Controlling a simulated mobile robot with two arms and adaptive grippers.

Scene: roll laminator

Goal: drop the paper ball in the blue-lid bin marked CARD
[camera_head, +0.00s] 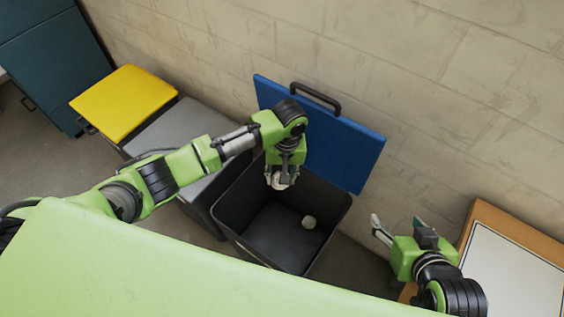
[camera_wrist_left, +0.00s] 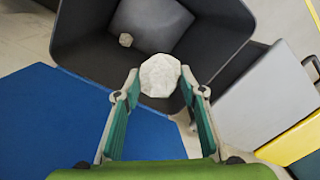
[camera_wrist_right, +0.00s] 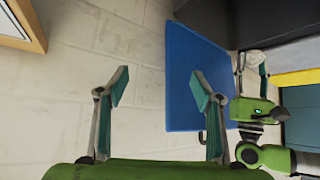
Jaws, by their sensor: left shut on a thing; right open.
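The paper ball (camera_head: 280,184) is whitish and faceted. My left gripper (camera_head: 282,178) is shut on it, above the opening of the dark bin (camera_head: 233,228). In the left wrist view, the paper ball (camera_wrist_left: 160,75) sits between the fingertips, with the bin's inside (camera_wrist_left: 85,35) beyond it. The blue lid (camera_head: 340,150) stands open against the wall; no CARD marking is readable. A second pale ball (camera_head: 308,222) lies on the bin floor. My right gripper (camera_head: 397,226) is open and empty, right of the bin. The right wrist view also shows the held ball (camera_wrist_right: 254,59).
A grey-lidded bin (camera_head: 165,130) and a yellow-lidded bin (camera_head: 125,100) stand to the left, both closed. A teal cabinet (camera_head: 50,65) is at the far left. A wood-edged white board (camera_head: 510,270) is at the right. The block wall (camera_head: 430,80) runs behind.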

